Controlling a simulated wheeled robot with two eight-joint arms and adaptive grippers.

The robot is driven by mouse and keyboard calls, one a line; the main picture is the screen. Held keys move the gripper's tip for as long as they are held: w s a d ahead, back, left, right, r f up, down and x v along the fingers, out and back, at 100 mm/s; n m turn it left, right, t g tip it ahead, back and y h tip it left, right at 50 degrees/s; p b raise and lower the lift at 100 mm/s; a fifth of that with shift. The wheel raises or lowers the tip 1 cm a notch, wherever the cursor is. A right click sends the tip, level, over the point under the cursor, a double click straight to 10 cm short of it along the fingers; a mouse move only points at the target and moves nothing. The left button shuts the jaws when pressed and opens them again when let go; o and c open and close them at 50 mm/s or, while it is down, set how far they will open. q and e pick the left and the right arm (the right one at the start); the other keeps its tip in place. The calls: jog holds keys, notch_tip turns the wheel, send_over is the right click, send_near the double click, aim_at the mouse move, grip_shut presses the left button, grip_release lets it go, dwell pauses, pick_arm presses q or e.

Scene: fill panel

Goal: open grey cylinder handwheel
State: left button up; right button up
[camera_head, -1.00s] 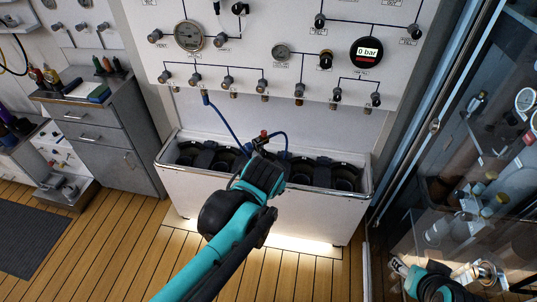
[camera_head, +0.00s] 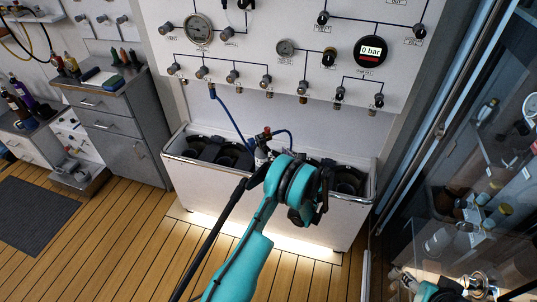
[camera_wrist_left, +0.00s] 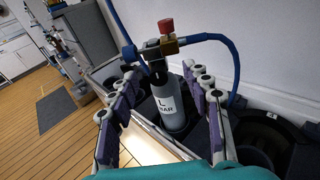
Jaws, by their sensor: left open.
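The grey cylinder (camera_wrist_left: 172,108), labelled "L" and "BAR", stands upright in the left wrist view. Its red handwheel (camera_wrist_left: 166,26) sits on a brass and black valve at the top, with a blue hose attached. In the head view the red handwheel (camera_head: 267,130) shows above the white trough, and the cylinder (camera_head: 262,153) is partly hidden by my arm. My left gripper (camera_wrist_left: 158,68) is open, its purple-padded fingers either side of the cylinder in the wrist view, below the handwheel. I cannot tell whether they touch it. In the head view the fingers are largely hidden.
A white trough (camera_head: 180,186) with dark round holders surrounds the cylinder. A valve and gauge panel (camera_head: 250,70) rises behind it. A grey cabinet (camera_head: 140,155) stands left. A glass-fronted case (camera_head: 440,180) is on the right.

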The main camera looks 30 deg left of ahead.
aim_at(268, 151)
pick_arm(q)
jog(key=a+f+m, duration=0.1)
jog(key=a, duration=0.1)
jog(key=w+a+f+y+b, duration=0.1)
jog(key=a+f, duration=0.1)
jog(key=w+a+f+m+b, duration=0.1)
jog(key=a+f, duration=0.1)
jog(key=shift+w+a+m, duration=0.1)
jog(key=shift+m, duration=0.2)
jog(key=shift+w+a+r, duration=0.15)
jog(key=shift+w+a, duration=0.15)
jog(key=shift+a, duration=0.1)
grip_shut()
